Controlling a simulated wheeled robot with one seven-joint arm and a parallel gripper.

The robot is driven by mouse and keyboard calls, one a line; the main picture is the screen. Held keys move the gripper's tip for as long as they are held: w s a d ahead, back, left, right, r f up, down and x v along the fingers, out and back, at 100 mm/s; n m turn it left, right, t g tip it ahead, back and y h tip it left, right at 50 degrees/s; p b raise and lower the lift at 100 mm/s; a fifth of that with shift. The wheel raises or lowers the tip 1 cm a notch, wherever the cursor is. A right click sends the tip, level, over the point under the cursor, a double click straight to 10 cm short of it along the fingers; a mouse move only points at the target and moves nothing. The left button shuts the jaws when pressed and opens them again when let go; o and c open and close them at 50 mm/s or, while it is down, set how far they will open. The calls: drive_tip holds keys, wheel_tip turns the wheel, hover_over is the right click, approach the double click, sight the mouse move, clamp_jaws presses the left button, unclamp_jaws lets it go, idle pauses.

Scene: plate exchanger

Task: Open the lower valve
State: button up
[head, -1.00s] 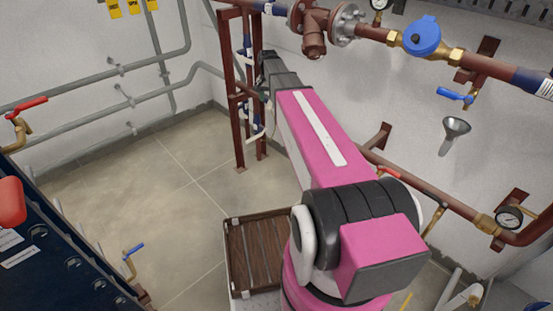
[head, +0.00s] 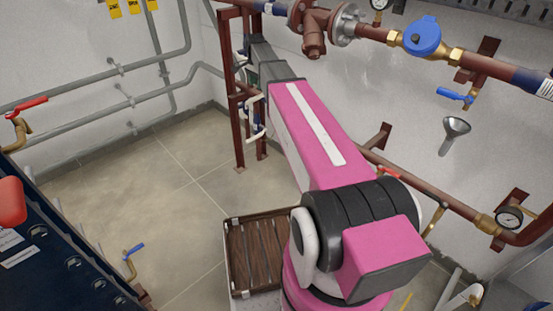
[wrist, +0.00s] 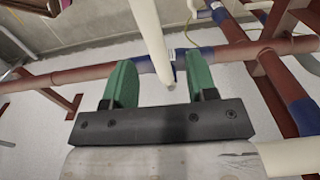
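In the wrist view my gripper (wrist: 158,76) has two green fingers spread apart. A cream-white rod (wrist: 150,35), which looks like a valve lever, comes down from the top between the fingers. Gaps show on both sides of it, so it is not clamped. In the head view my arm reaches to the dark red pipe stand in the far corner, and my gripper is hard to make out there. White lever handles (head: 256,133) show on this stand beside my arm. Which of them is the rod in the wrist view I cannot tell.
Red-brown pipes with blue bands (wrist: 232,53) run close around my gripper in the wrist view. In the head view a wall pipe with a blue cap (head: 422,36) runs along the right.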

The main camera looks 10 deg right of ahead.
wheel_tip(320, 180, up, 6)
drive_tip(key=s+d+f+n, duration=0.1)
drive_tip(key=s+f+n, duration=0.5)
drive_tip(key=s+f, duration=0.6)
drive_tip(key=s+f+n, duration=0.6)
drive_tip(key=s+f, duration=0.6)
drive_tip(key=s, duration=0.7)
drive_tip(key=shift+d+f, duration=0.15)
drive_tip(key=shift+d, duration=0.2)
wheel_tip(320, 180, up, 24)
drive_tip(key=f+m, duration=0.1)
drive_tip(key=m, duration=1)
hover_over(259, 96)
drive_tip(key=f, duration=1)
drive_tip(key=shift+w+f, duration=0.1)
drive_tip(key=shift+w, duration=0.1)
